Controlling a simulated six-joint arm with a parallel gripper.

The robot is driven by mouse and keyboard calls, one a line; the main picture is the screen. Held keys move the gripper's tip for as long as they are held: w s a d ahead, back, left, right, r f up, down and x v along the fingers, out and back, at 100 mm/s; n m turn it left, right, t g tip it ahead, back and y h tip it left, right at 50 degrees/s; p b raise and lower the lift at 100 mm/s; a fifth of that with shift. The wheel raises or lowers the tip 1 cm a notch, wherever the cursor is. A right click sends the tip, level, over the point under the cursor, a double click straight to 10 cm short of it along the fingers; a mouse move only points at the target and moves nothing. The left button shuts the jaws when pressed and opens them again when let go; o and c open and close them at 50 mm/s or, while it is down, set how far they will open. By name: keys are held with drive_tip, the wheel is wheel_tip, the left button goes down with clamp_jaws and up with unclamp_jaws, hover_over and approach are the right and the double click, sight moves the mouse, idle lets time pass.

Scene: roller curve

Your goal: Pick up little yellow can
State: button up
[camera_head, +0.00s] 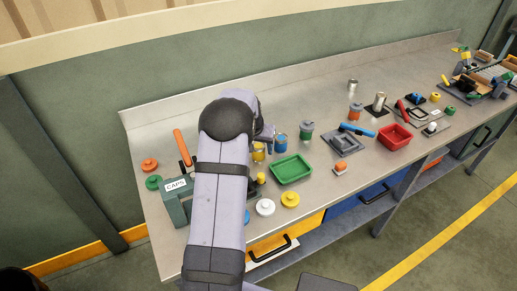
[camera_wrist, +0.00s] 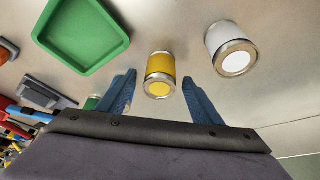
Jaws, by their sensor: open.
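The little yellow can (camera_wrist: 160,68), with silver rims, is in the middle of the wrist view. My gripper (camera_wrist: 160,73) is open, with one blue finger on each side of the can and a visible gap on both sides. I cannot tell how far the fingers reach along it. In the head view the yellow can (camera_head: 258,152) shows just right of my arm, which hides part of the area around it.
A white can (camera_wrist: 230,48) stands close to the right finger in the wrist view. A green tray (camera_wrist: 83,70) lies to the left.

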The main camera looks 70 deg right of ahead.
drive_tip(key=shift+x, duration=0.85)
drive_tip(key=shift+c, duration=0.6)
drive_tip(key=c, duration=1.1)
drive_tip(key=shift+r, duration=0.15)
